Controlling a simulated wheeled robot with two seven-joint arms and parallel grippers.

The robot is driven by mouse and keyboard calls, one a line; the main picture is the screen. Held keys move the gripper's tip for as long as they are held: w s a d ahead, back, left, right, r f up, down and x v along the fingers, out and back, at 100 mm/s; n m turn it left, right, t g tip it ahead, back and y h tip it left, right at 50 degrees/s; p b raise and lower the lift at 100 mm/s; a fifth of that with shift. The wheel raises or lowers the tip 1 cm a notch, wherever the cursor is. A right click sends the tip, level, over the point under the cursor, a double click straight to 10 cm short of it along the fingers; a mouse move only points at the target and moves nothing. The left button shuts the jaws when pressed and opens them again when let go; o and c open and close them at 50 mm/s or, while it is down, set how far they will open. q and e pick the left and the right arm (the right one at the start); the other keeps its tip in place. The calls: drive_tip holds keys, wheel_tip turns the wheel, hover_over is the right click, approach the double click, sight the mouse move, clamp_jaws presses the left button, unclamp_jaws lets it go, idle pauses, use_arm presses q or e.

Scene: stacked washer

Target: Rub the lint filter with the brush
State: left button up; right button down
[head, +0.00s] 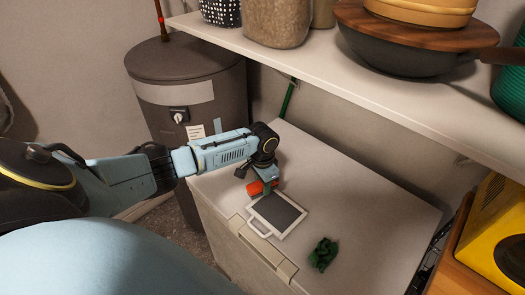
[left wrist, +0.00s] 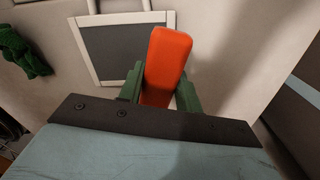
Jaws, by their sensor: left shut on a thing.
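The lint filter (head: 277,213) lies flat on the white appliance top, a dark panel in a light frame with a handle loop at its near left. It also shows in the left wrist view (left wrist: 118,48). My left gripper (head: 264,184) is at the filter's far left edge, its green fingers (left wrist: 158,92) shut on an orange-red block, likely the brush (left wrist: 167,60). The brush also shows in the head view (head: 257,188). I cannot tell whether the brush touches the filter; its underside is hidden. My right gripper is not in view.
A crumpled green cloth (head: 323,254) lies on the white appliance top (head: 375,215), right of the filter. A shelf (head: 300,62) with containers and a pan overhangs the back. A grey water-heater-like drum (head: 185,85) stands behind left, and a yellow box (head: 495,235) stands at right.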

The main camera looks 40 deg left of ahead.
use_arm(q)
drive_tip(key=shift+r, duration=0.35)
drive_tip(key=shift+r, duration=1.4)
